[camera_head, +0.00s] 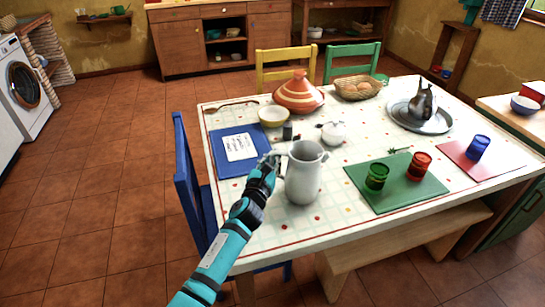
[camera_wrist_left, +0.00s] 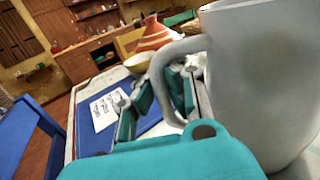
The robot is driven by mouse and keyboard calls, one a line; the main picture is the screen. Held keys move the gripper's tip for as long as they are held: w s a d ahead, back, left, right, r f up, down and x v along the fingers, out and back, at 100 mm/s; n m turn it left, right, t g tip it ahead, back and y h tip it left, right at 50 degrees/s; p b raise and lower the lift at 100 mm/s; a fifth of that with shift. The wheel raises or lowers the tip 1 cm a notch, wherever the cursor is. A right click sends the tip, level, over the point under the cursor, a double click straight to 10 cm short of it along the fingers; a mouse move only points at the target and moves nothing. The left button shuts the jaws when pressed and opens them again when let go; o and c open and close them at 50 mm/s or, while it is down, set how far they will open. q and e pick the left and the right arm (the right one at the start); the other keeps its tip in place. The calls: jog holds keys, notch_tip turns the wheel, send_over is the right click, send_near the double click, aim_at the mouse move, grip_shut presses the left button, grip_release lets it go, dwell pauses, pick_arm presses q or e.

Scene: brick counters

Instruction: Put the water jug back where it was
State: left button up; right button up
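The water jug (camera_head: 302,178) is a pale grey-white pitcher, upright at the table's near left side. Its handle faces left, toward my left gripper (camera_head: 271,161). In the left wrist view the jug (camera_wrist_left: 262,80) fills the right side, and its curved handle (camera_wrist_left: 163,85) passes between the fingers of my left gripper (camera_wrist_left: 160,95). The fingers lie close on both sides of the handle; whether they press on it is unclear. The jug appears to rest on the patterned table (camera_head: 265,224). My right gripper is not in view.
A blue placemat (camera_head: 226,162), yellow bowl (camera_head: 272,116), small dark jar (camera_head: 288,131) and white bowl (camera_head: 333,133) lie around the jug. A green mat (camera_head: 410,198) with green and red cups is right of it. A blue chair (camera_head: 190,180) stands left. The near table edge is clear.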

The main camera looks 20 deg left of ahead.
pick_arm(q)
jog(key=o, duration=0.6)
jog(key=shift+c, duration=0.2)
jog(key=shift+f, duration=0.15)
jog(key=shift+f+b, duration=0.25)
jog(key=shift+b, duration=0.1)
jog(key=s, duration=1.7)
jog(key=shift+s+d+r, duration=0.25)
jog(key=shift+r, duration=0.15)
